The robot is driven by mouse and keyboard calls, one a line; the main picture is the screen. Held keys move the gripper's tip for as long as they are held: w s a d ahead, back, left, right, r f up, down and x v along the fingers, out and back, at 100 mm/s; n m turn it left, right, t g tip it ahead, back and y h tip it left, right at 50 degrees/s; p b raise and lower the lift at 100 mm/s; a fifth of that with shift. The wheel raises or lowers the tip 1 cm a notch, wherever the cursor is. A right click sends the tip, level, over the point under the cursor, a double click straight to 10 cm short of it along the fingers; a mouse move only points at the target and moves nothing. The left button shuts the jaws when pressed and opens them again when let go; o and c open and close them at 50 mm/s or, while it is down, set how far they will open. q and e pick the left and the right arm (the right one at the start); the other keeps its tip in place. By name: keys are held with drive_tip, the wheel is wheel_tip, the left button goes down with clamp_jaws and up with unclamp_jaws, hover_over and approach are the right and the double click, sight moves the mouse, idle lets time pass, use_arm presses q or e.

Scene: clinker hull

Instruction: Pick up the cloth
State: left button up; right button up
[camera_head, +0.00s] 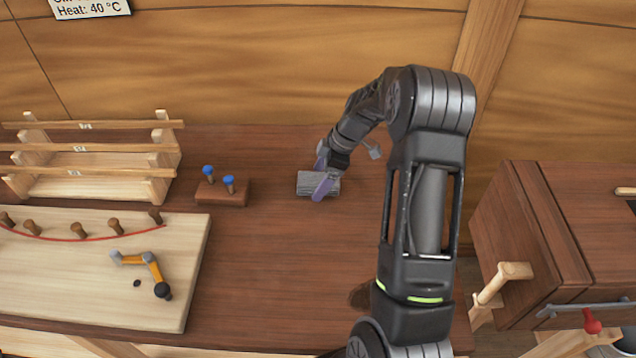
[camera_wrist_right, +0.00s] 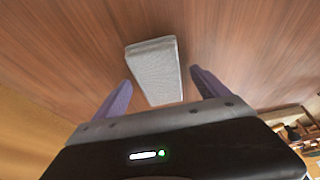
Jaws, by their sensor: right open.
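The cloth (camera_head: 306,183) is a small grey folded block lying flat on the dark wooden bench top. It also shows in the right wrist view (camera_wrist_right: 154,68), ahead of and partly between the fingers. My right gripper (camera_head: 322,172) has purple fingers and is open, with one finger on each side of the cloth in the head view. In the right wrist view the gripper (camera_wrist_right: 160,90) is open and empty, with gaps between the fingers and the cloth. The near finger hides part of the cloth in the head view. My left gripper is not in view.
A small wooden block with blue-topped pegs (camera_head: 222,192) stands left of the cloth. A wooden rack (camera_head: 95,172) and a pale board (camera_head: 80,270) with pegs and a red line lie further left. A wooden chest (camera_head: 530,235) stands right. Bench front of the cloth is clear.

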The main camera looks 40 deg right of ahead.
sight(320, 179)
drive_tip(key=shift+c, duration=0.2)
drive_tip(key=c, duration=1.4)
drive_tip(key=shift+r, duration=0.55)
wheel_tip(320, 179, up, 9)
drive_tip(key=shift+p, duration=1.15)
